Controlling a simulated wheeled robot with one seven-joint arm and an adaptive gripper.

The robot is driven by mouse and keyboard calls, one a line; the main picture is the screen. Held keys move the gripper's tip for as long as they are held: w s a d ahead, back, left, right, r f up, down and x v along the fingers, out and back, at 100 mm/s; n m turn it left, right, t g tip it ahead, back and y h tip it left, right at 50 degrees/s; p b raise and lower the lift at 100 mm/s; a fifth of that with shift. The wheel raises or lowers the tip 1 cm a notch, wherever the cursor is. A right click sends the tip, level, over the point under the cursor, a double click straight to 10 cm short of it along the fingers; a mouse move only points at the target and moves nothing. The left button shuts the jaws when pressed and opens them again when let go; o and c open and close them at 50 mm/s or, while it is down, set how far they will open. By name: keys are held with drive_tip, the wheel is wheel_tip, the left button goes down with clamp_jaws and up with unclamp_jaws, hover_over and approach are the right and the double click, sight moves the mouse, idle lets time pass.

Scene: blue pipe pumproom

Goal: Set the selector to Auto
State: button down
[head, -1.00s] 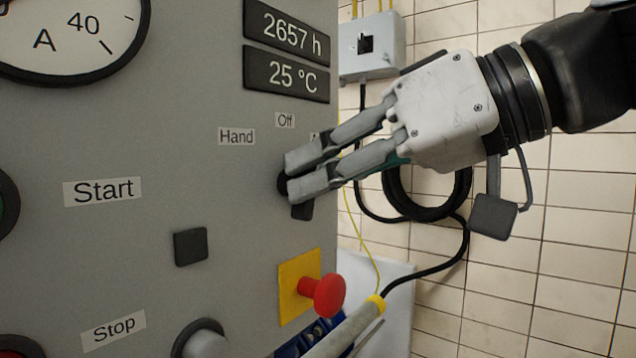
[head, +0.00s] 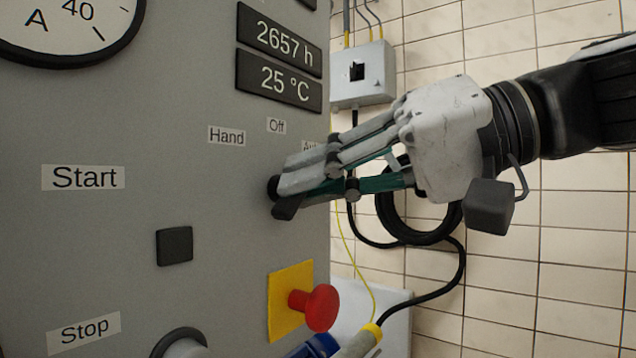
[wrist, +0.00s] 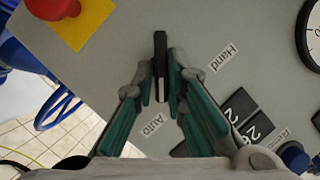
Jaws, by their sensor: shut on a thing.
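The selector is a black knob with a bar handle (wrist: 160,50) on the grey panel. My gripper (wrist: 160,80) is shut on the bar, one finger on each side. In the head view my gripper (head: 283,185) comes from the right and covers much of the selector; its black bar end (head: 286,209) sticks out at lower left. The bar slants from lower left toward the Auto label (head: 310,146), which a finger partly hides. In the wrist view, the bar's pale-marked end points roughly toward Auto (wrist: 153,121). Off (head: 276,126) and Hand (head: 227,135) stand left of Auto.
A red mushroom button (head: 321,307) on a yellow plate (head: 284,310) sits below the selector. A black square (head: 174,246) is at lower left. Right of the panel are a grey wall box (head: 362,75), a coiled black cable (head: 430,235) and a tiled wall.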

drive_tip(key=shift+a, duration=0.1)
drive_tip(key=c, duration=1.7)
unclamp_jaws()
drive_tip(key=v, duration=1.2)
